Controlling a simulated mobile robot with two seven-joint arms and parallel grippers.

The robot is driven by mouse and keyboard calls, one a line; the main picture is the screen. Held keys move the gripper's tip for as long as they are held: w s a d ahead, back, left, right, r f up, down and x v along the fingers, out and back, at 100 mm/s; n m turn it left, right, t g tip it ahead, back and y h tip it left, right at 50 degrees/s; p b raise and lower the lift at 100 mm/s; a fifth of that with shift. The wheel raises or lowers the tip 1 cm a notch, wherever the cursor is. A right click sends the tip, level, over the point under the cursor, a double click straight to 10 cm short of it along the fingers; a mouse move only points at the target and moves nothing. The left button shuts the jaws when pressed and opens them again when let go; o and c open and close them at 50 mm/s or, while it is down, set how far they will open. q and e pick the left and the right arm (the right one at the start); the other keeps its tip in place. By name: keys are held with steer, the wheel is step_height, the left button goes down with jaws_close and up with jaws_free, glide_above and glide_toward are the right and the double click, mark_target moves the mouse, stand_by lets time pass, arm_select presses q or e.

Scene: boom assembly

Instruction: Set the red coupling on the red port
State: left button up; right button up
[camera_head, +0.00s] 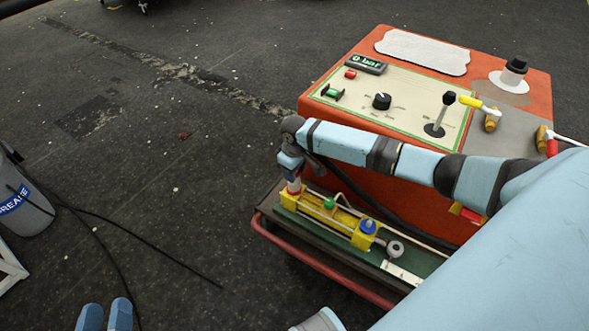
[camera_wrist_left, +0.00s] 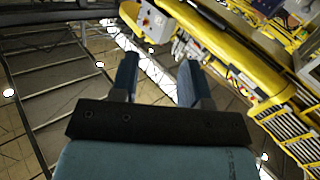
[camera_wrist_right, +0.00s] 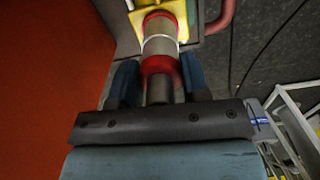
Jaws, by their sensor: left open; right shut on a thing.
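My right gripper (camera_head: 291,165) is shut on the red coupling (camera_head: 294,186), above the left end of the yellow manifold block (camera_head: 345,220). In the right wrist view the fingers (camera_wrist_right: 158,80) flank the grey coupling body (camera_wrist_right: 160,46) with its red band. Its far end meets or lies very close to a red ring at the yellow block (camera_wrist_right: 180,8), which looks like the red port (camera_wrist_right: 158,17). I cannot tell whether it is fully seated. My left gripper (camera_head: 105,315) is open and empty at the bottom left; its spread fingers show in the left wrist view (camera_wrist_left: 157,68).
A green fitting (camera_head: 329,203) and a blue fitting (camera_head: 368,226) stand on the block, with a round grey part (camera_head: 396,248) beside it. A red rail (camera_head: 320,265) edges the tray. The orange control console (camera_head: 330,109) stands behind. A grey bucket (camera_head: 25,212) is left.

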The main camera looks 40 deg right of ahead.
steer(key=o, duration=0.9)
steer(key=shift+c, duration=0.2)
